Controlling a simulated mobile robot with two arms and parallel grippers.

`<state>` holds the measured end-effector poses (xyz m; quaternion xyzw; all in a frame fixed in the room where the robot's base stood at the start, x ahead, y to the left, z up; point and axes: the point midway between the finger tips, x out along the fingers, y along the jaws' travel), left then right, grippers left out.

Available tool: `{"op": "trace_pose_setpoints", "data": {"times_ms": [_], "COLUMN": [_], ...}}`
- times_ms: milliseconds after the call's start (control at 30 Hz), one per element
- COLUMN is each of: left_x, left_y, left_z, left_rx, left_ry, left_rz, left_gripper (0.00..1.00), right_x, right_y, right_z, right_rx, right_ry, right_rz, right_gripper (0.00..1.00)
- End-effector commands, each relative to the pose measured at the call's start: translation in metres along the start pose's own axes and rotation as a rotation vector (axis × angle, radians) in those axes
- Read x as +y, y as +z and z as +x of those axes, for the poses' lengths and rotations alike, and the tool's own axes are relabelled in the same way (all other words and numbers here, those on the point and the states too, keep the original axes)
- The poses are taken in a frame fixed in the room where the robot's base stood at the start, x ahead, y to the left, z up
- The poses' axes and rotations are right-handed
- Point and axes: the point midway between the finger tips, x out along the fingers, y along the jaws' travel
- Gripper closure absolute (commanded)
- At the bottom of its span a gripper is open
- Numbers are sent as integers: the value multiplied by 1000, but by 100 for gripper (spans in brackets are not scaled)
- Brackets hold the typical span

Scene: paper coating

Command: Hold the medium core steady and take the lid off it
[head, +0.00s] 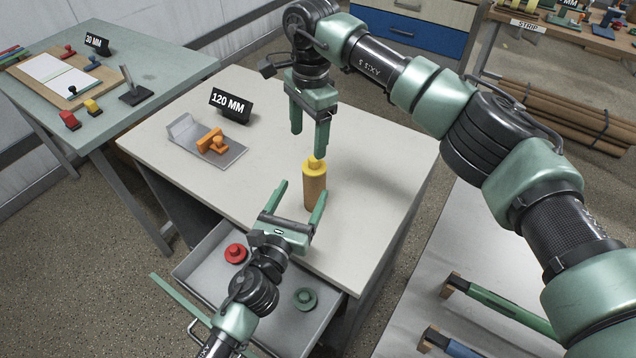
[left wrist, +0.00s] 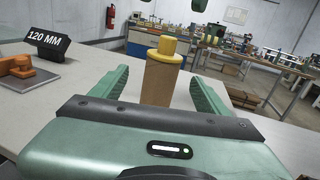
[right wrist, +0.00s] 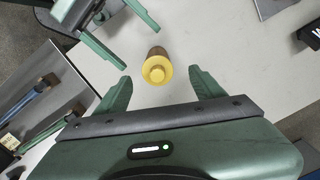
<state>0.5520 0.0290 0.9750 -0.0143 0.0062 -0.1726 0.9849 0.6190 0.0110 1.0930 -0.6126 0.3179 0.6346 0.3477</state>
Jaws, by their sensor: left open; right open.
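The medium core (head: 314,191) is a brown cylinder standing upright near the right side of the table. Its yellow lid (head: 314,165) with a knob sits on top. My left gripper (head: 301,199) is open and level with the core, its fingers pointing toward it; in the left wrist view the core (left wrist: 160,84) shows between and beyond the fingers. My right gripper (head: 309,146) is open above the core, pointing down; in the right wrist view the lid (right wrist: 155,70) lies ahead between the fingertips. I cannot tell whether any finger touches.
A 120 MM sign (head: 230,103) and a grey plate (head: 226,153) with an orange tool (head: 212,142) stand at the table's left. An open drawer (head: 200,277) below holds a red lid (head: 235,253) and a green lid (head: 305,299). The table's middle is clear.

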Motion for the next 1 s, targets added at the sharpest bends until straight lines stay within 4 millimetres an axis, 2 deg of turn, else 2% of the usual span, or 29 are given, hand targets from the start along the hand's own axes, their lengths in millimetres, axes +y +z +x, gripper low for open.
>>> {"op": "trace_pose_setpoints", "data": {"times_ms": [133,600,767,1000], "left_x": [-5,-5,-5,-5], "left_y": [0,1,0,0], "left_z": [8,71,79,79], "left_rx": [-5,-5,-4,-4], "left_ry": [-18,-15,-15,-15], "left_rz": [36,31,31,31], "left_gripper": [25,25,25,25], "right_x": [4,4,4,4], "right_y": [-13,-12,-12,-12], "right_z": [-8,-8,-8,-8], "right_rx": [49,45,45,44], "right_ry": [26,24,24,24], "right_rz": [0,1,1,1], "right_gripper": [31,31,31,31]}}
